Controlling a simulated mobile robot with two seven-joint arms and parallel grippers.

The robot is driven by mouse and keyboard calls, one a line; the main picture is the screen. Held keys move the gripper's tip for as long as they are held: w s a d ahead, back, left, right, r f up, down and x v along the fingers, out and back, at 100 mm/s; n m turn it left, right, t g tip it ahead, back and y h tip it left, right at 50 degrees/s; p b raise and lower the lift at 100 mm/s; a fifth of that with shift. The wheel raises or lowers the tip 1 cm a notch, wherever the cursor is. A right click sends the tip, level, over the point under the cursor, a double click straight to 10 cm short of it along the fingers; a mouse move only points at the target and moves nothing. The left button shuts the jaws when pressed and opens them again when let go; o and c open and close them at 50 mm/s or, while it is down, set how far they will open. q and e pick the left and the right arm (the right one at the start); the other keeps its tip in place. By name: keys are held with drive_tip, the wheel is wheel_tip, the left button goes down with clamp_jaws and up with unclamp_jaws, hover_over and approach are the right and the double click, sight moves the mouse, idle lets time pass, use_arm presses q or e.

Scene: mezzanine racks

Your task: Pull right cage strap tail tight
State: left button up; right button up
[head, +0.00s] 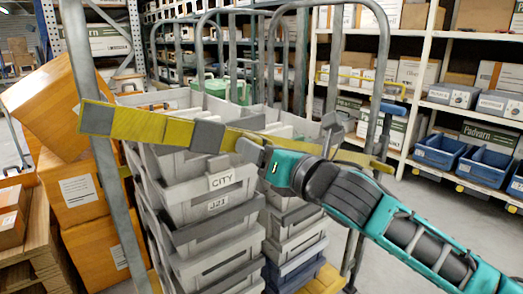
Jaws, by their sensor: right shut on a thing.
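A yellow strap (140,123) runs across the front of a grey wire-and-tube cage (97,155), from the left post towards the right post. A grey buckle (208,135) sits on it near the middle. My right gripper (254,149), on the teal and black arm from the right, is shut on the strap's tail just right of the buckle. The gripper and wrist hide part of the strap. The strap shows again near the right post (350,157). Inside the cage stand stacked grey totes (208,195), one labelled CITY. My left gripper is not in view.
White shelving (420,70) with boxes and blue bins (437,152) stands at the back right. Grey floor (440,207) is clear at the right, beyond my arm.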

drive_tip(key=w+d+f+p, duration=0.2)
drive_tip(key=w+d+f, duration=0.1)
drive_tip(key=w+d, duration=0.1)
drive_tip(key=shift+d, duration=0.9)
drive_tip(key=o, duration=1.4)
drive_tip(key=shift+w+d, duration=0.1)
drive_tip(key=shift+v, duration=6.45)
